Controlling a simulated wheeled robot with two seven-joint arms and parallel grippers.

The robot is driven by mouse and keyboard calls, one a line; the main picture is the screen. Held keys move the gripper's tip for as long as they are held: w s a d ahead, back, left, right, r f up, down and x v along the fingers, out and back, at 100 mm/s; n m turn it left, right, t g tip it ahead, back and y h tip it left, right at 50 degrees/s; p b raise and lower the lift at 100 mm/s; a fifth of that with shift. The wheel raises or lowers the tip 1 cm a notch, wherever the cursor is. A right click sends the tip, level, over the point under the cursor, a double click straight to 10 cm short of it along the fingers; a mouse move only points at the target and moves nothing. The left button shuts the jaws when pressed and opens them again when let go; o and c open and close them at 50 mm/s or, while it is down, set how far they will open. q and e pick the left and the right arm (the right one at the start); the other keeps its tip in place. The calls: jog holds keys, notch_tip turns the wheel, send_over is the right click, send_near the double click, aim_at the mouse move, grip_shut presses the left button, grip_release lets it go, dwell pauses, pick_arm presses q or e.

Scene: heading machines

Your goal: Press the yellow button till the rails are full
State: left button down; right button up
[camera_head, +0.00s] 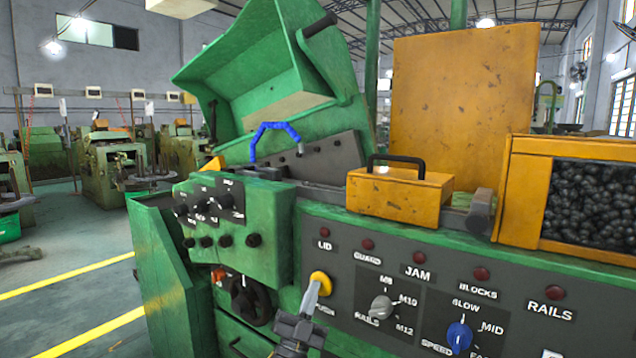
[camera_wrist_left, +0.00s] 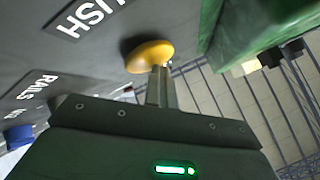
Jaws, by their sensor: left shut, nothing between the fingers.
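The yellow button (camera_head: 321,279) is on the dark panel of the green machine, above the word PUSH. It also shows in the wrist view (camera_wrist_left: 150,56). My left gripper (camera_head: 312,298) is shut and empty, with its fingertips at the lower edge of the button. In the wrist view the shut fingers (camera_wrist_left: 163,82) overlap the button's edge; I cannot tell whether it is pushed in. A red lamp (camera_head: 553,292) above the word RAILS looks dark. The rails are not clearly visible. My right gripper is not in view.
A rail selector knob (camera_head: 381,307) and a blue speed knob (camera_head: 459,336) sit right of the button. A green control box (camera_head: 240,228) juts out at the left. A yellow block with a black handle (camera_head: 399,196) and a bin of dark pieces (camera_head: 590,205) stand above the panel.

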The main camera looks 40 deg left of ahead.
pick_arm(q)
jog(key=shift+g, duration=0.3)
jog(key=s, duration=0.1)
jog(key=s+f+p, duration=0.1)
jog(key=s+p, duration=0.1)
jog(key=s, duration=0.1)
jog(key=shift+d+f, duration=0.15)
jog(key=shift+f, duration=0.25)
dwell(0.3)
